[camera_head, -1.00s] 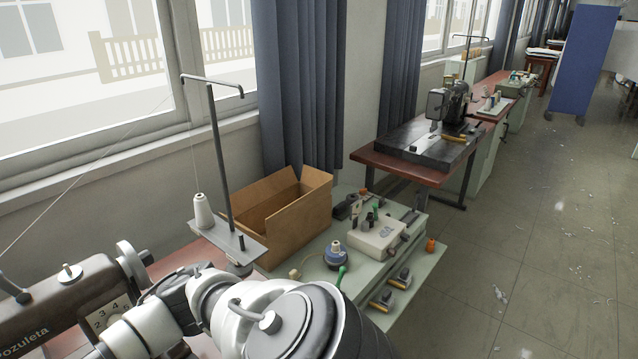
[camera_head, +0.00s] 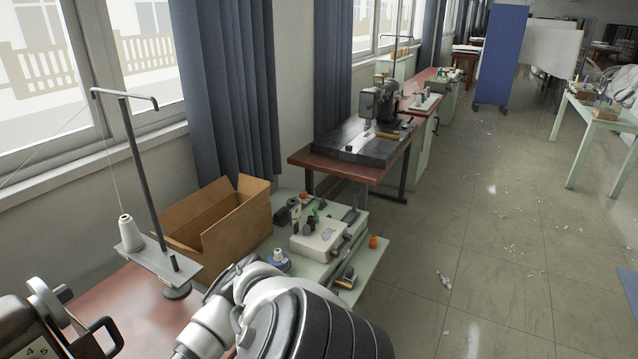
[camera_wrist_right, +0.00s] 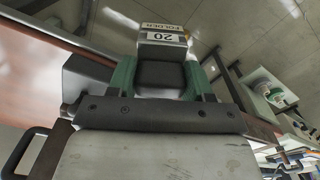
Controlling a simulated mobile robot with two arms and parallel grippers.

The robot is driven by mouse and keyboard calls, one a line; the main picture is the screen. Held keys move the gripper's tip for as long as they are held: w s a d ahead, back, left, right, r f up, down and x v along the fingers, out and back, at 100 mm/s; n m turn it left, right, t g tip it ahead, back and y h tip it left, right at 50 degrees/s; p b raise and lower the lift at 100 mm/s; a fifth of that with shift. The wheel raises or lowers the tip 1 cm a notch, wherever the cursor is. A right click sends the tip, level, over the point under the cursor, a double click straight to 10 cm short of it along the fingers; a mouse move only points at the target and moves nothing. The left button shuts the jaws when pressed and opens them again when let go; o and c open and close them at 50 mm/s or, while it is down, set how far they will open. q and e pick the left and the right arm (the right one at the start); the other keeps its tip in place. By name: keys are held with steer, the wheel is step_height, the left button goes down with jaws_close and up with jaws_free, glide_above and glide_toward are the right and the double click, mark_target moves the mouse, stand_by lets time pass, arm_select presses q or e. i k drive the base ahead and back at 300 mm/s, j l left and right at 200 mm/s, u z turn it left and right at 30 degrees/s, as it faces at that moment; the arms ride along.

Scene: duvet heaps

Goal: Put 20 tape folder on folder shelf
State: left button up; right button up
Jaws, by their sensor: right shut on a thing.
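The 20 tape folder (camera_wrist_right: 162,38) shows in the right wrist view as a small block with a pale label reading "20 FOLDER", upside down in the picture. My right gripper (camera_wrist_right: 161,77) is shut on it, with a green-sided finger on each side of its dark part. In the head view a white and dark arm of mine fills the bottom centre, and neither gripper's fingers show there. My left gripper is not in view. I cannot make out a folder shelf in either view.
An open cardboard box (camera_head: 216,222) and a pale green table (camera_head: 352,272) with tools stand by the window. A red-brown sewing table (camera_head: 352,164) is beyond. A blue partition (camera_head: 507,55) and another green table (camera_head: 600,117) stand farther right.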

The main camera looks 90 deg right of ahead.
mark_target(364, 261)
steer(key=k+l+z, duration=0.2)
steer(key=l+z, duration=0.2)
steer(key=l, duration=0.5)
steer(key=l+z, duration=0.4)
steer(key=l, duration=0.55)
steer(key=l+z, duration=0.1)
steer(key=l, duration=2.95)
